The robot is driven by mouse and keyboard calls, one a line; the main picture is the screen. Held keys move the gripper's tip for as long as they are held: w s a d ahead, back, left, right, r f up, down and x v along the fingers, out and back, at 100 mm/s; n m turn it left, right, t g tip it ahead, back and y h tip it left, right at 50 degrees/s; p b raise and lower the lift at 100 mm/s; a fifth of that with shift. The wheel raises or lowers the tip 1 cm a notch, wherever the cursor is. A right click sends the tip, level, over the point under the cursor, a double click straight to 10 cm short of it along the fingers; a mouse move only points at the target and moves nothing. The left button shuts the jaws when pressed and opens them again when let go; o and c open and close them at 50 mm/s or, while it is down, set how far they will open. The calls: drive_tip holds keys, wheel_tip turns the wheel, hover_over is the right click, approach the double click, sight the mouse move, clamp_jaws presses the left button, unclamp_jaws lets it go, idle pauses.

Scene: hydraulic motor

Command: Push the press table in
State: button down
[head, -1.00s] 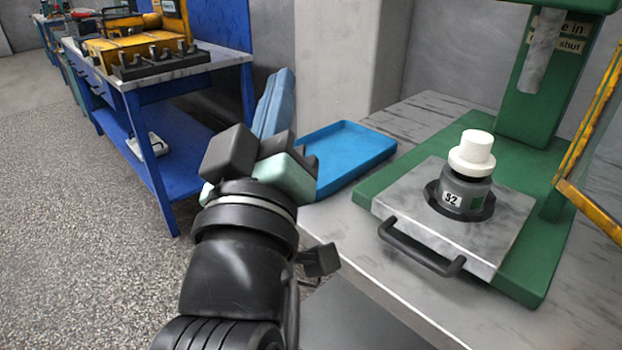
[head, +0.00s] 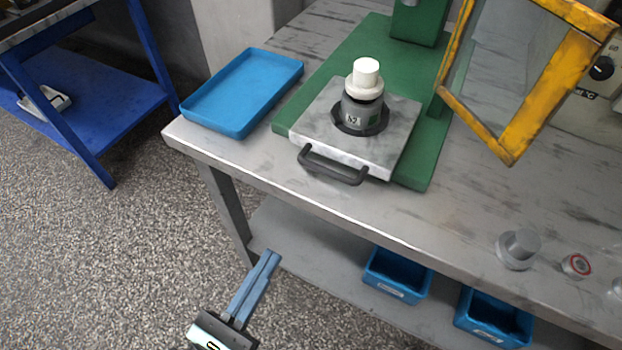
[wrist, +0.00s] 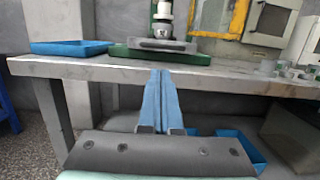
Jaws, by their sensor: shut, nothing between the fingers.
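The press table (head: 402,125) is a grey metal plate with a black handle (head: 333,167) on its front edge. It sits on the green press base (head: 335,62), towards the base's front. A grey round part marked with a label, topped by a white cap (head: 365,78), stands upright in the plate's middle. My gripper (head: 268,256) is shut and empty, low in front of the workbench and apart from the handle. In the wrist view its blue fingers (wrist: 162,76) lie together, and the press table (wrist: 160,45) shows beyond them.
A blue tray (head: 208,98) lies on the workbench (head: 262,165) left of the press. A yellow-framed guard (head: 516,140) stands open at right. Grey parts (head: 521,246) lie on the right of the bench. Blue bins (head: 396,290) stand on the shelf below.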

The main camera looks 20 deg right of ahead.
drive_tip(key=b, duration=0.2)
approach(332, 156)
drive_tip(key=shift+w+d+r, duration=0.75)
drive_tip(key=shift+d+r, duration=0.15)
drive_tip(key=shift+d, duration=0.15)
drive_tip(key=shift+w+d+p, duration=0.15)
drive_tip(key=shift+d+p, duration=0.05)
drive_tip(key=shift+p, duration=0.15)
drive_tip(key=x, duration=0.4)
drive_tip(key=shift+w+d+f+p, duration=0.1)
drive_tip(key=shift+f+p, duration=0.2)
drive_tip(key=shift+f, duration=0.2)
